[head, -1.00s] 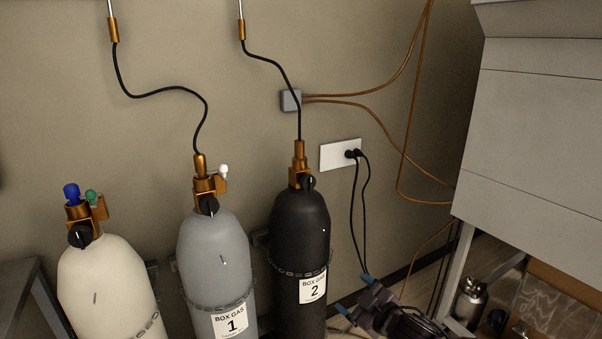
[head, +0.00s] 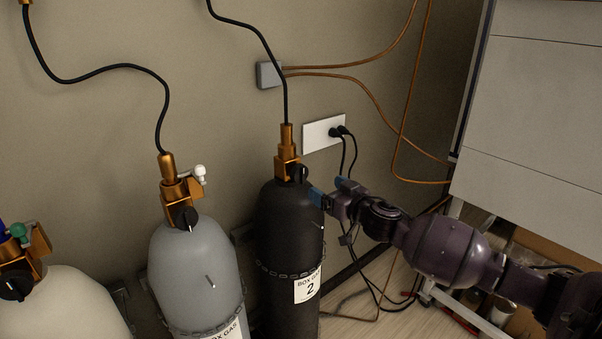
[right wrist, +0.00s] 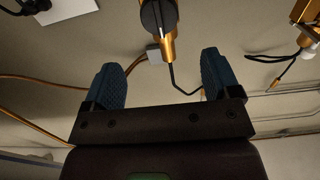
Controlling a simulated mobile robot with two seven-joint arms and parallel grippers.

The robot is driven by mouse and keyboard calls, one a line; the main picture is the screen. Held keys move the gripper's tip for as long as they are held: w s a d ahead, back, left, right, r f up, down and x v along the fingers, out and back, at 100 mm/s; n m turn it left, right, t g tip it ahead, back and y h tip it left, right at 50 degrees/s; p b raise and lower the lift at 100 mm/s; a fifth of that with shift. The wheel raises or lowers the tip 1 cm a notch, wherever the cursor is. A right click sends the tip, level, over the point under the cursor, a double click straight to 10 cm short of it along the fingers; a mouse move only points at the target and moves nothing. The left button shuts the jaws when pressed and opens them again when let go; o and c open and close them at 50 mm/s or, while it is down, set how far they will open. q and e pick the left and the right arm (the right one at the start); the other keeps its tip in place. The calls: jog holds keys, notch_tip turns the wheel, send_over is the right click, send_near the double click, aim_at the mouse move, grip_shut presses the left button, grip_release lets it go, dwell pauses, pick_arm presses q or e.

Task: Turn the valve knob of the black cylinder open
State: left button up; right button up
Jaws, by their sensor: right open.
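The black cylinder (head: 282,225) stands upright against the wall with a "BOX GAS 2" label. Its brass valve (head: 287,150) carries a black knob (head: 300,173) facing the room. My right gripper (head: 328,188) is just right of and slightly below the knob, open, with blue fingertips apart. In the right wrist view, the black knob (right wrist: 156,16) and brass fitting lie beyond and between the open fingers (right wrist: 164,75), with nothing held. No contact with the knob shows. My left gripper is out of view.
A grey cylinder (head: 195,265) stands left of the black one, and a cream cylinder (head: 65,305) is at the lower left. A black hose runs up from the black cylinder's valve. A white outlet (head: 322,134) with plugged cables is behind the gripper. A grey cabinet (head: 535,120) stands at right.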

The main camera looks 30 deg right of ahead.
aim_at(304, 174)
jog(key=w, duration=0.9)
jog(key=shift+w+a+b, duration=0.15)
jog(key=shift+a+b, duration=0.25)
jog(key=shift+w, duration=0.6)
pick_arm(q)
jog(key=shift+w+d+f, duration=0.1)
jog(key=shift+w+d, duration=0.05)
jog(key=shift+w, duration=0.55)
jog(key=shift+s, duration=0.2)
pick_arm(e)
jog(key=shift+c, duration=0.5)
jog(key=c, duration=0.8)
